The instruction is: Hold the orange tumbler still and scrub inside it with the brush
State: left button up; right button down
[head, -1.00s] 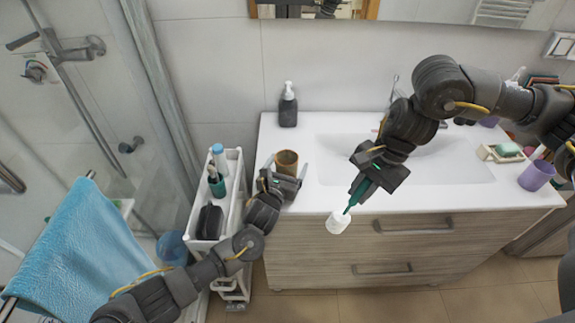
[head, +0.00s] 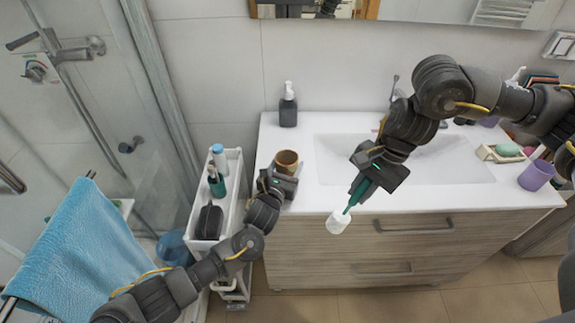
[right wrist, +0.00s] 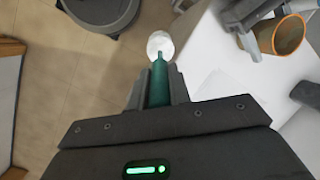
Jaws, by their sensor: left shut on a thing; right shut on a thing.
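The orange-brown tumbler (head: 287,158) stands upright on the white counter near its left end. It also shows at the upper right of the right wrist view (right wrist: 291,36). My left gripper (head: 284,172) is shut on the tumbler from the front, and the tumbler's open rim faces up. My right gripper (head: 365,188) is shut on the green handle of the brush (head: 340,222). The brush's white head points down, in front of the counter's front edge and to the right of the tumbler. The right wrist view shows the green handle (right wrist: 159,85) between my right fingers. The tumbler's inside bottom is hidden.
A dark pump bottle (head: 288,105) stands behind the tumbler. A white cart (head: 234,190) with bottles is at the left. The sink basin (head: 440,165) lies to the right. A purple cup (head: 536,175) and a soap dish (head: 503,153) are far right.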

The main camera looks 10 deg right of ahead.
dwell(0.3)
jog(key=w+a+r+m+h, duration=0.1)
jog(key=w+a+r+m, duration=0.1)
jog(key=w+a+r, duration=0.5)
jog(key=w+a+r+m+h, duration=0.2)
jog(key=w+a+r, duration=0.5)
jog(key=w, duration=0.4)
jog(key=shift+w+a+m, duration=0.25)
jog(key=shift+w+m, duration=0.1)
jog(key=shift+m, duration=0.25)
notch_tip(320, 180, down, 12)
jog(key=shift+r, duration=0.15)
jog(key=shift+f, duration=0.8)
dwell(0.8)
